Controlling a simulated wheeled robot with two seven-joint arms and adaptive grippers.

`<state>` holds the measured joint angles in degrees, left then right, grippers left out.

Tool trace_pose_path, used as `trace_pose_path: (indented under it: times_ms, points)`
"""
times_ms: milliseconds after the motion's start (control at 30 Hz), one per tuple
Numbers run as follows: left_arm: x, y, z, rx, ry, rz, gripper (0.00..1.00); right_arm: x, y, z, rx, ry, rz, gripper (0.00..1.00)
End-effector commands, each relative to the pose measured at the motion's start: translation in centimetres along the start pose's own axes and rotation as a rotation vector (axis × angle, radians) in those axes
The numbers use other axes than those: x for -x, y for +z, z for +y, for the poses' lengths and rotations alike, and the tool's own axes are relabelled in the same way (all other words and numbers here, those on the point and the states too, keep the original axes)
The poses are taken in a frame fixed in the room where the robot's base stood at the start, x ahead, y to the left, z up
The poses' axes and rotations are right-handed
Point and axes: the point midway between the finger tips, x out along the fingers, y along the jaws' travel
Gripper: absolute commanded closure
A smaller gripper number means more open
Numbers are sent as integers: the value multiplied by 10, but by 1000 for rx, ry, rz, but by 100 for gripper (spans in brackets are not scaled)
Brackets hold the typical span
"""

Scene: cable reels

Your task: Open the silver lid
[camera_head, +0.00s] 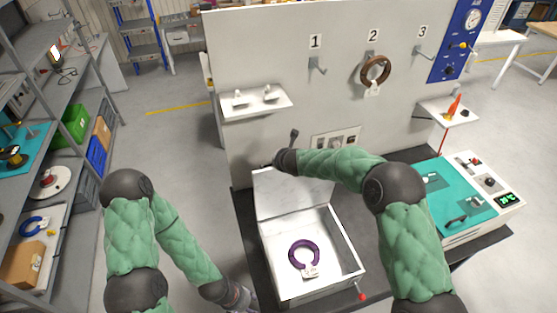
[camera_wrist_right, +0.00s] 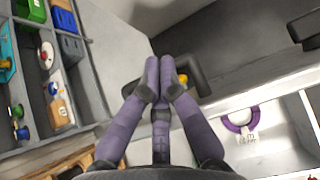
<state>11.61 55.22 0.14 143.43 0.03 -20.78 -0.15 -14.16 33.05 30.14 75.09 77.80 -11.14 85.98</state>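The silver lid (camera_head: 288,193) stands raised at the back of a white box (camera_head: 350,250), whose inside is open to view. A purple ring-shaped reel (camera_head: 292,262) with a white tag lies in the box; it also shows in the wrist view (camera_wrist_right: 228,123). My right gripper (camera_wrist_right: 160,66) has its purple fingers drawn together at a black handle (camera_wrist_right: 196,82), seemingly around it. In the head view my right wrist is at the lid's top edge and hides the fingers. My left gripper (camera_head: 240,297) is low at the bottom edge, left of the box, its fingers partly cut off.
A white panel (camera_head: 260,60) with numbered hooks stands behind the box; a brown reel (camera_head: 376,70) hangs on hook 2. A teal-topped unit (camera_head: 455,205) is on the right. Shelves with bins (camera_head: 75,125) line the left. Floor between shelves and table is clear.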

Motion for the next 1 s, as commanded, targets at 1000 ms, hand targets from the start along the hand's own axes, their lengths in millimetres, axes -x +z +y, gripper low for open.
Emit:
trace_pose_path:
  times_ms: [1000]
  points:
    - [0,0,0,0,0,0,56,92,-6,3,2,-2,4,100]
